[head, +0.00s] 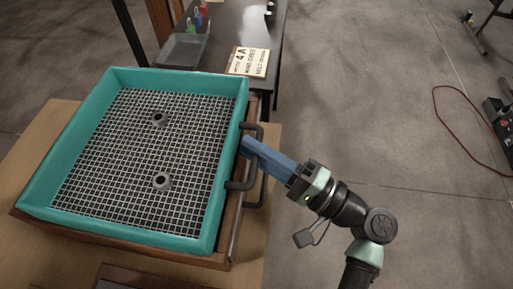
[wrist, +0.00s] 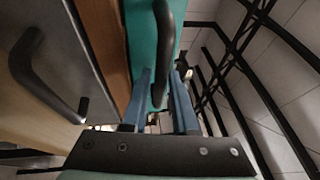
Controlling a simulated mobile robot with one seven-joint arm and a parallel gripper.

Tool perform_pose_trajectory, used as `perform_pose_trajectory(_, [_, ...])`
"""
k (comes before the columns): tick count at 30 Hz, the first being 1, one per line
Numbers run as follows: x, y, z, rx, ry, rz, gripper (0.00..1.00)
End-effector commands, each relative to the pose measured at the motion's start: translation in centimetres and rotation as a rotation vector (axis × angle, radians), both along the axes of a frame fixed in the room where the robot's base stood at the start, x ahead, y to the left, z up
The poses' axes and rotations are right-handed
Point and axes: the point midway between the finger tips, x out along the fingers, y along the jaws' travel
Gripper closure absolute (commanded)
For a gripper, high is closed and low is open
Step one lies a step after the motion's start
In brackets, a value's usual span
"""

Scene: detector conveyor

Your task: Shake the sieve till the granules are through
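The sieve (head: 240,118) is a teal square frame with a pale wire mesh. My gripper (head: 250,147) has blue fingers reaching over this handle from the right. In the wrist view the fingers (wrist: 160,85) are apart, with the dark handle (wrist: 163,45) lying between them in the picture. I cannot see firm contact on both sides.
The sieve rests on a brown wooden frame (head: 222,262) on a tan surface (head: 62,117). Behind stands a dark table with a grey tray (head: 183,51), small coloured bottles (head: 198,18) and a sign (head: 249,62). Floor to the right is open, with a red cable (head: 446,120).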

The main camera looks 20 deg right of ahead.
Motion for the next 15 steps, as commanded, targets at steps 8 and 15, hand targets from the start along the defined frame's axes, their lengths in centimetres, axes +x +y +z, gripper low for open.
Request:
perform_pose_trajectory(8, [-0.02,-0.03,0.00,0.000,0.000,0.000,1.00])
perform_pose_trajectory(15, [-0.03,-0.03,0.00,0.000,0.000,0.000,1.00])
